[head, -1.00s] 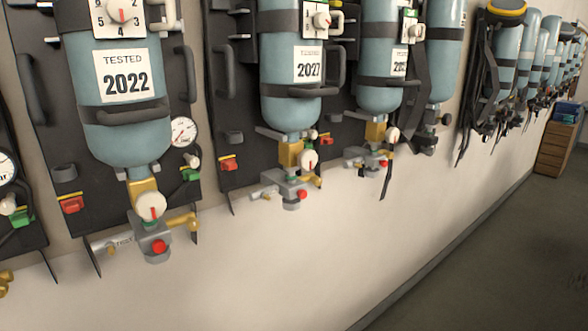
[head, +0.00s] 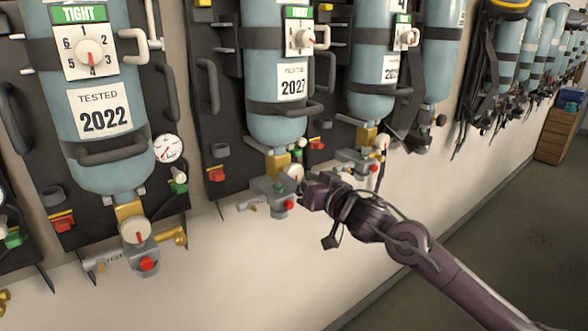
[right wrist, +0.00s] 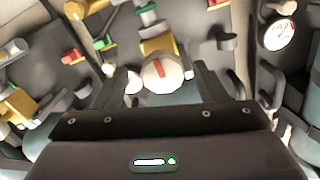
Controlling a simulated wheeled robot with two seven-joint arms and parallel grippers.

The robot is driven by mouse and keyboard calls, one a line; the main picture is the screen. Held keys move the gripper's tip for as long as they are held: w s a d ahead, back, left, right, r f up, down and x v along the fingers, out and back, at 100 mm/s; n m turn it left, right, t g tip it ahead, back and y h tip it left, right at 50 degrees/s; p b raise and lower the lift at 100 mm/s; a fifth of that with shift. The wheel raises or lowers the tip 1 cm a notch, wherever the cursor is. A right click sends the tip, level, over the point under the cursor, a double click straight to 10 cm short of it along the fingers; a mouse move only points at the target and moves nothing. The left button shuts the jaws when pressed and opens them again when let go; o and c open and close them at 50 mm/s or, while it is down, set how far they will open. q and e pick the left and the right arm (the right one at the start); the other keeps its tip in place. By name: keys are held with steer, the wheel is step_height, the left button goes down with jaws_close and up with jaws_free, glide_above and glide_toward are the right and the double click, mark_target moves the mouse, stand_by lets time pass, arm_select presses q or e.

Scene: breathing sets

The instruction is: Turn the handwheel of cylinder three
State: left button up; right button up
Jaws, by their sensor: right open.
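Light-blue cylinders hang in a row on the wall, each with a pale handwheel with a red mark at its lower valve. The nearest fully seen cylinder (head: 95,155) reads TESTED 2022, and its handwheel (head: 134,230) is clear. The second cylinder (head: 280,127) has a handwheel (head: 295,172), shown larger in the right wrist view (right wrist: 163,72). My right gripper (head: 307,190) is open beside that wheel. In the wrist view its fingers flank the wheel; contact cannot be told. The third cylinder's handwheel (head: 383,143) is farther right. No cylinder number is readable. My left gripper is not in view.
Red knobs (head: 148,264) and metal fittings sit below the wheels. A pressure gauge (head: 169,149) hangs beside the nearest cylinder. Black straps dangle farther right. A wooden drawer unit (head: 556,137) stands at the far end. The wall below the valves is bare.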

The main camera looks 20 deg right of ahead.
steer(key=x, duration=0.2)
steer(key=shift+w+a+r+p, duration=0.15)
steer(key=shift+w+a+p, duration=0.1)
steer(key=shift+a+p, duration=0.1)
steer(key=shift+w+d, duration=0.1)
steer(key=c, duration=1)
steer(key=shift+f+n, duration=0.2)
steer(key=shift+n, duration=0.2)
